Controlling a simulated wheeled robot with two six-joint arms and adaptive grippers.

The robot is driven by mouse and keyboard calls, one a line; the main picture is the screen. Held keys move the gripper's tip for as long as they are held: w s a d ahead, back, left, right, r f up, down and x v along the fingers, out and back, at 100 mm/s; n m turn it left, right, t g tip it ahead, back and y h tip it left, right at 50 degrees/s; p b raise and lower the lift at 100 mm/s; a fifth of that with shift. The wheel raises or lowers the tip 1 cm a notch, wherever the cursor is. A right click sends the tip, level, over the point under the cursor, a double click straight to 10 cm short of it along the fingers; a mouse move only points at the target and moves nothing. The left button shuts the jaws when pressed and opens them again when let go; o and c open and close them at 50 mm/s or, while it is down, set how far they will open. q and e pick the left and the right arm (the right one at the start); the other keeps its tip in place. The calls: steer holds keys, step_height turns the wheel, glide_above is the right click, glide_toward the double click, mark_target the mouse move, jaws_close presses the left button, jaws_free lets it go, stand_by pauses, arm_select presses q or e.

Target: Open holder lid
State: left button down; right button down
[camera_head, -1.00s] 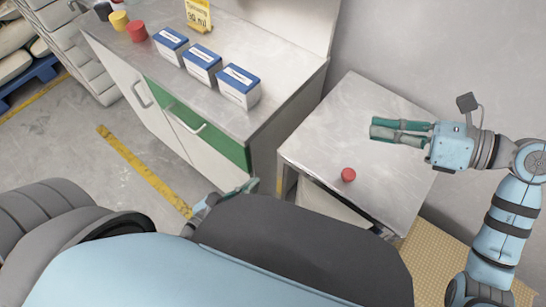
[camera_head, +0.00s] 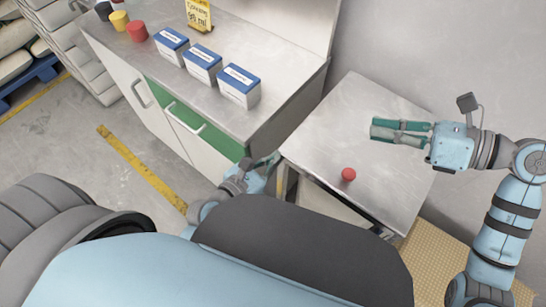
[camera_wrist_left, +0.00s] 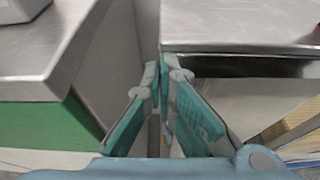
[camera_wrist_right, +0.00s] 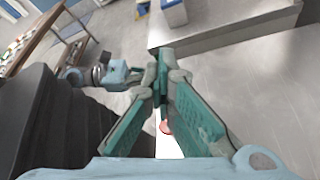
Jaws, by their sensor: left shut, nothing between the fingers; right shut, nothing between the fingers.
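No holder lid can be made out with certainty. A small red round object (camera_head: 348,174) sits on the metal side table (camera_head: 320,140); in the right wrist view a bit of red (camera_wrist_right: 166,127) shows between the fingers. My left gripper (camera_head: 273,160) is shut and empty, low by the gap between the counter and the side table; the left wrist view shows its fingertips (camera_wrist_left: 161,75) together near the table's edge. My right gripper (camera_head: 374,129) is shut and empty above the side table, up and right of the red object, apart from it.
The counter (camera_head: 262,35) carries several blue-and-white boxes (camera_head: 203,66), a yellow sign (camera_head: 199,14) and black, yellow and red containers (camera_head: 137,32). Its front has a green panel (camera_head: 225,145) and handles.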

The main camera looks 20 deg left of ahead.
arm_select(q)
step_height(320, 180, up, 2)
steer(key=shift+r, duration=0.1)
stand_by(0.4)
arm_select(e)
steer(key=c, duration=1.3)
jaws_free()
